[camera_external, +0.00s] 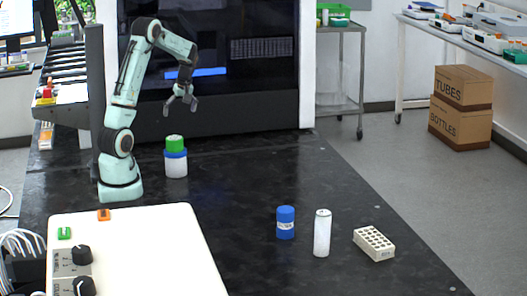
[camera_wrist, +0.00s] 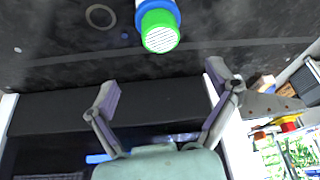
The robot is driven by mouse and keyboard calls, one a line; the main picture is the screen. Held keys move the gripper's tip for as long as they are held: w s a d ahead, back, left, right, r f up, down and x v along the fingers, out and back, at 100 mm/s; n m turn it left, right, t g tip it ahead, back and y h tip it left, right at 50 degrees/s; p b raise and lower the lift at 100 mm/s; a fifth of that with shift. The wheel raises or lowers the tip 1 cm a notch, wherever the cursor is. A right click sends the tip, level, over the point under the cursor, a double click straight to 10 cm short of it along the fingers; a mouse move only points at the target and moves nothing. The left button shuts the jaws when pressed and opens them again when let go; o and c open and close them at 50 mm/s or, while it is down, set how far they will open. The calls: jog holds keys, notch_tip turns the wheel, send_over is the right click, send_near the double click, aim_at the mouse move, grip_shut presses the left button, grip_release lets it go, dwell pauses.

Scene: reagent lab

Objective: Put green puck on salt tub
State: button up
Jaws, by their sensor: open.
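The green puck (camera_external: 174,142) sits on top of the salt tub (camera_external: 175,167), a white tub with a blue lid, near my arm on the black bench. In the wrist view the green puck (camera_wrist: 160,36) and the tub's blue lid (camera_wrist: 143,13) show at the top, beyond the fingertips. My gripper (camera_external: 180,105) is open and empty, raised above and apart from the puck. Its two spread fingers also show in the wrist view (camera_wrist: 163,88), with nothing between them.
A blue container (camera_external: 286,222), a white cylinder (camera_external: 322,234) and a white rack with holes (camera_external: 374,243) stand at the front right. A white panel with knobs (camera_external: 140,245) is at the front left. The bench middle is clear. A large black machine (camera_external: 230,110) stands behind.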

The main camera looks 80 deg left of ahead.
jog(key=d+r+m+t+h, duration=0.1)
jog(key=d+r+m, duration=0.3)
jog(key=d, duration=0.7)
jog(key=d+r+m+t+h, duration=0.1)
jog(key=d+m, duration=0.5)
jog(key=d, duration=0.5)
jog(key=s+d+f+m+g+h, duration=0.1)
jog(key=s+d+m, duration=0.8)
jog(key=d, duration=0.3)
jog(key=shift+s+h, duration=0.15)
jog(key=shift+h, duration=0.15)
